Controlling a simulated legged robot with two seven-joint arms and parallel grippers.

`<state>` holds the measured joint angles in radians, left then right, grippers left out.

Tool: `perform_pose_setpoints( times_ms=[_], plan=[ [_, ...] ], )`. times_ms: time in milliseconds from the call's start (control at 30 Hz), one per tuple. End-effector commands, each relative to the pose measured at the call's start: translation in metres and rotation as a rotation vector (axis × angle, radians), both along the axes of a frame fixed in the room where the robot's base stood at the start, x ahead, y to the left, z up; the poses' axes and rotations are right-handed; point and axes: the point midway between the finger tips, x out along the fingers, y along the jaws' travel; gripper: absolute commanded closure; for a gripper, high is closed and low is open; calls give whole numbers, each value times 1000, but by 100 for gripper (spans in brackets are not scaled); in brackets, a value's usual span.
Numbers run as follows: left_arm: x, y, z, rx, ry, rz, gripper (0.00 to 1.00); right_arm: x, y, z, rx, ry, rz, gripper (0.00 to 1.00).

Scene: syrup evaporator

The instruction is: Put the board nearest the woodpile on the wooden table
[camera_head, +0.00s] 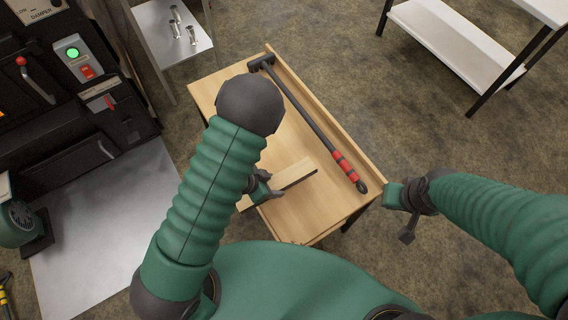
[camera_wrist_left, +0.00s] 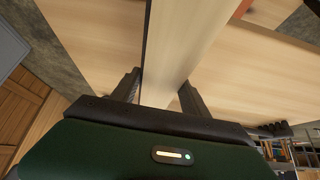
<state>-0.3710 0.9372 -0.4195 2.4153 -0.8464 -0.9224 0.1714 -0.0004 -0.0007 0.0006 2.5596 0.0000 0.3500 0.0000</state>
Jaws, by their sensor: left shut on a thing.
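The wooden table (camera_head: 222,90) stands in the middle of the head view, with a raised edge along its right side. My left gripper (camera_head: 262,188) is shut on a pale wooden board (camera_head: 294,175), over the near part of the table. In the left wrist view the board (camera_wrist_left: 186,40) runs between the two fingers of the left gripper (camera_wrist_left: 160,92). I cannot tell whether the board touches the tabletop. My right gripper (camera_head: 408,207) is off the table's near right corner; its jaw opening is unclear. I cannot make out the woodpile for certain.
A long tool (camera_head: 315,128) with a black shaft and red grips lies along the table's right side. A metal stand (camera_head: 165,45) is behind, the black evaporator (camera_head: 65,85) at left, and a white shelf (camera_head: 455,40) at back right. The tabletop's left part is bare.

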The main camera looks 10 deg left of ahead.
Motion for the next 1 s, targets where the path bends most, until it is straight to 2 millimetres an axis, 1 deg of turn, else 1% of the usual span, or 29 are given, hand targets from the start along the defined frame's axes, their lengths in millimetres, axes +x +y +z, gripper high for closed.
perform_pose_setpoints(
  times_ms=[33, 100, 200, 367, 400, 433, 500, 567, 633, 867, 900, 1000],
  plan=[
    [15, -5, 1, 1, -5, -4, 100, 0, 0, 3, 0, 0, -1, 100],
    [36, -11, -1, 3, -4, -4, 100, 0, 0, 3, 0, 1, -1, 100],
    [60, -17, -4, 2, -3, -1, 100, 0, 0, 4, 0, 1, -1, 100],
    [82, -22, -6, 0, -2, 1, 100, 0, 0, 4, 0, 1, -1, 100],
    [88, -24, -6, 0, -3, 0, 100, 0, 0, 4, 0, 1, -1, 100],
    [86, -23, -17, 1, 3, 2, 100, 0, 0, -1, 0, 1, -1, 100],
    [85, -23, -33, 2, 4, 2, 100, 0, 0, -5, 0, 1, -1, 100],
    [86, -23, -40, 2, 4, 2, 100, 0, 0, -7, 0, 1, -1, 100],
    [86, -24, -43, 0, 1, 3, 100, 0, 0, -6, 0, 1, -1, 100],
    [86, -24, -43, 0, 0, 4, 100, 0, 0, -6, 0, 1, -1, 100],
    [86, -24, -42, 1, 1, 4, 42, 0, 0, -6, 0, 1, -1, 100],
    [86, -24, -42, 1, 1, 4, 29, 0, 0, -6, 0, 1, -1, 100]
  ],
)
